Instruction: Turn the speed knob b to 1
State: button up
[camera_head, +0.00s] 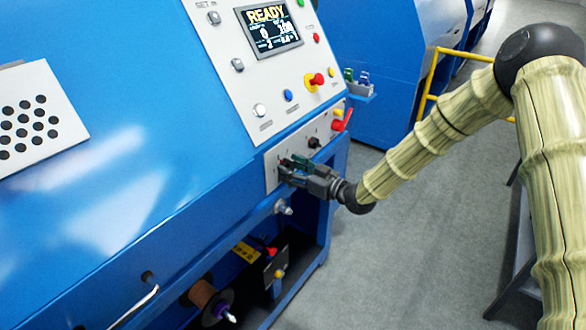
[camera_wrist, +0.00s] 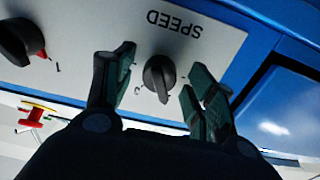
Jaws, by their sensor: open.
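A small black speed knob (camera_wrist: 158,75) sits on a pale panel below the upside-down word SPEED in the wrist view. Its raised grip runs roughly up and down the picture, with a small mark to its lower left. No letter b is readable. My gripper (camera_wrist: 162,68) is open, with one dark green finger on each side of the knob. Gaps show between the fingers and the knob. In the head view my gripper (camera_head: 287,168) is at the lower panel (camera_head: 272,176) and hides most of the knob there.
Another black knob (camera_wrist: 22,42) with a red pointer is left of the speed knob. In the head view, a black knob (camera_head: 314,142) and a red lever (camera_head: 342,121) are above my gripper. The screen (camera_head: 268,28) reads READY. Grey floor (camera_head: 385,250) lies open on the right.

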jog(key=c, duration=1)
jog(key=shift+c, duration=0.2)
jog(key=shift+f+n+b, duration=0.1)
jog(key=shift+n+b, duration=0.2)
jog(key=shift+b, duration=0.15)
jog(key=shift+f+n+b, duration=0.15)
jog(key=shift+n+b, duration=0.75)
jog(key=shift+b, duration=0.25)
jog(key=n+b, duration=0.3)
jog(key=b, duration=0.1)
jog(key=n+b, duration=0.4)
jog(key=shift+n, duration=0.3)
jog(key=shift+r+n+b, duration=0.2)
jog(key=shift+n+b, duration=0.8)
jog(key=shift+b, duration=0.2)
